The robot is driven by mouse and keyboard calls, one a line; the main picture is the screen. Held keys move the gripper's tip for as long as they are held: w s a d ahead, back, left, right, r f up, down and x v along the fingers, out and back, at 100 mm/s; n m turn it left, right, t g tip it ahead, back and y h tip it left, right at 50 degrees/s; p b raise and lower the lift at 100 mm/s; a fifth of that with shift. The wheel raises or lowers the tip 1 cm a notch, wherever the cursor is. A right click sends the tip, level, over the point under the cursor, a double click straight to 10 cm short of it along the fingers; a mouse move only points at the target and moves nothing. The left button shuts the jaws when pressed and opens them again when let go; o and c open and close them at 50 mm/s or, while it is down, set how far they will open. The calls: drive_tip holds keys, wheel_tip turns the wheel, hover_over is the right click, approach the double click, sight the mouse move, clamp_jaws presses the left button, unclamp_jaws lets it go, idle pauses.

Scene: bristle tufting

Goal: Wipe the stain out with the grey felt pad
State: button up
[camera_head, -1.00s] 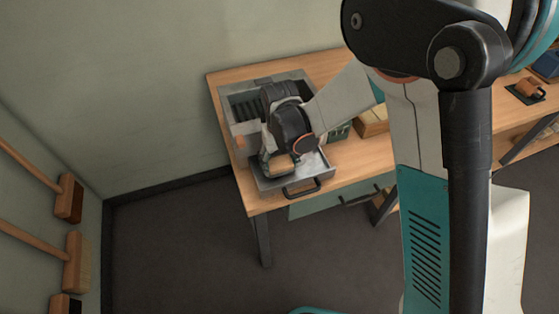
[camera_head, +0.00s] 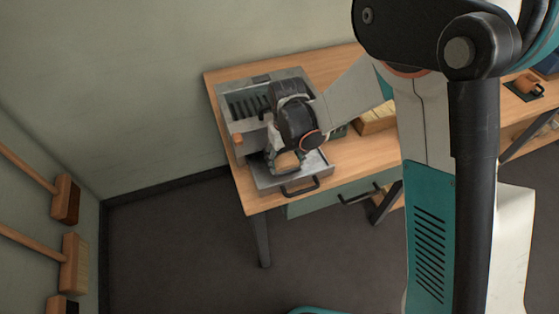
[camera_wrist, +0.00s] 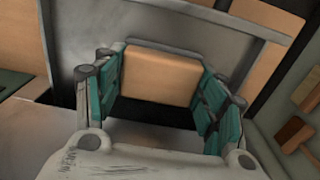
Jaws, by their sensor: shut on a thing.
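My gripper (camera_wrist: 158,95) is shut on a tan block with a thin grey edge, which appears to be the grey felt pad (camera_wrist: 160,75); its teal fingers press on both sides. In the head view my gripper (camera_head: 287,163) is over the pulled-out grey metal tray (camera_head: 268,183) at the front of a grey box. The tray's metal floor also shows in the wrist view (camera_wrist: 75,45). The pad's underside is hidden, so I cannot tell whether it touches the tray. I cannot make out a stain; my gripper covers part of the tray floor.
The grey box (camera_head: 226,112) stands on the wooden bench (camera_head: 350,165). The tray has a black handle (camera_head: 300,187) at its front. Brushes (camera_head: 75,262) hang on the left wall.

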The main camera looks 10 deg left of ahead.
sight(308, 160)
drive_tip(key=shift+w+d+f+b, duration=0.15)
drive_tip(key=shift+w+d, duration=0.45)
drive_tip(key=shift+d, duration=0.35)
drive_tip(key=shift+w+d+r+b, duration=0.1)
drive_tip(key=shift+w+d+b, duration=0.1)
drive_tip(key=shift+w+d, duration=0.55)
drive_tip(key=shift+w+d+f+b, duration=0.15)
drive_tip(key=shift+w+d, duration=0.25)
drive_tip(key=shift+d, duration=0.75)
drive_tip(key=shift+w+d+r, duration=0.15)
drive_tip(key=shift+w+d, duration=0.15)
drive_tip(key=shift+d, duration=0.25)
drive_tip(key=shift+w+r, duration=0.1)
drive_tip(key=shift+d, duration=0.1)
